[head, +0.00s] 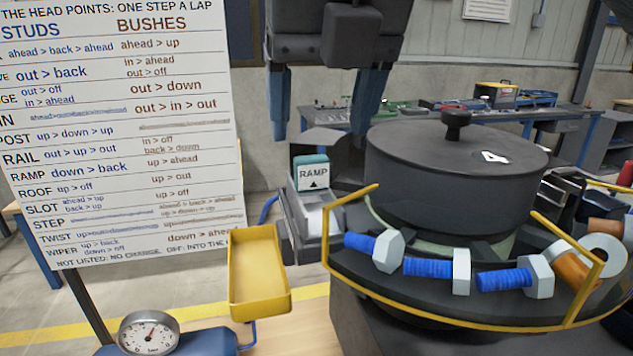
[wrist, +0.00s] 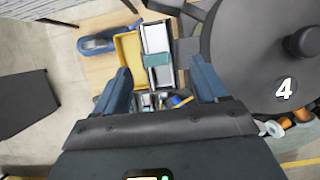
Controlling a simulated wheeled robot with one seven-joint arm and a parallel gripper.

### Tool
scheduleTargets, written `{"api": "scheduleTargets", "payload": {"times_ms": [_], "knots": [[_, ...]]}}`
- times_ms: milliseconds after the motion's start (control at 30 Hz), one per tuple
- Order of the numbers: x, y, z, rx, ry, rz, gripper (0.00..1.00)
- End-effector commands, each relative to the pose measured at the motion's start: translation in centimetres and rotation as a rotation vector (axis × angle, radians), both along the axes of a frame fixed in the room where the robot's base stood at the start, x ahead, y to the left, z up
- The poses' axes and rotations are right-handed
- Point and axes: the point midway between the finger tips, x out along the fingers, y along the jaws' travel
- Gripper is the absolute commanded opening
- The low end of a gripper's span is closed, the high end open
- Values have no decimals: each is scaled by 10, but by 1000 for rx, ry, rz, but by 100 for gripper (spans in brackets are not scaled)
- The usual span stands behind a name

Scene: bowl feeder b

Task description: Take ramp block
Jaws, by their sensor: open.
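The ramp block (head: 312,175), with a teal top and a white face reading RAMP with a black arrow, sits on a grey holder beside the black bowl feeder (head: 440,165). In the wrist view its teal part (wrist: 157,60) lies between my two blue fingers. My gripper (head: 320,128) is open and empty, above and a little behind the block in the head view. Its fingers stand apart on either side, and I see no contact. The gripper also shows in the wrist view (wrist: 163,78).
Several blue-shanked bolts (head: 436,266) lie on the feeder's rim track, with copper-coloured bushes (head: 575,270) at right. A yellow guard rail (head: 470,325) edges the track. A yellow tray (head: 258,280), a dial gauge (head: 148,333) and a printed board (head: 120,130) stand at left.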

Motion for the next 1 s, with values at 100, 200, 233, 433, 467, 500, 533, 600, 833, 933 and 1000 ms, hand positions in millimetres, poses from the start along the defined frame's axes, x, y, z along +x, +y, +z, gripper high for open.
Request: {"api": "scheduleTargets", "payload": {"times_ms": [100,200,233,433,467,500,533,600,833,933,1000], "knots": [[3,0,-10,-5,3,0,72],[7,2,-20,-5,1,0,72],[7,2,-22,-4,1,1,72],[8,7,-47,-4,2,2,72],[8,8,-52,-4,2,2,72],[10,9,-57,-3,1,1,72],[12,10,-61,-3,1,0,72],[15,10,-68,-2,2,1,72],[17,11,-74,-1,0,1,72],[17,11,-73,-1,0,1,71],[17,11,-73,-1,0,1,65]]}}
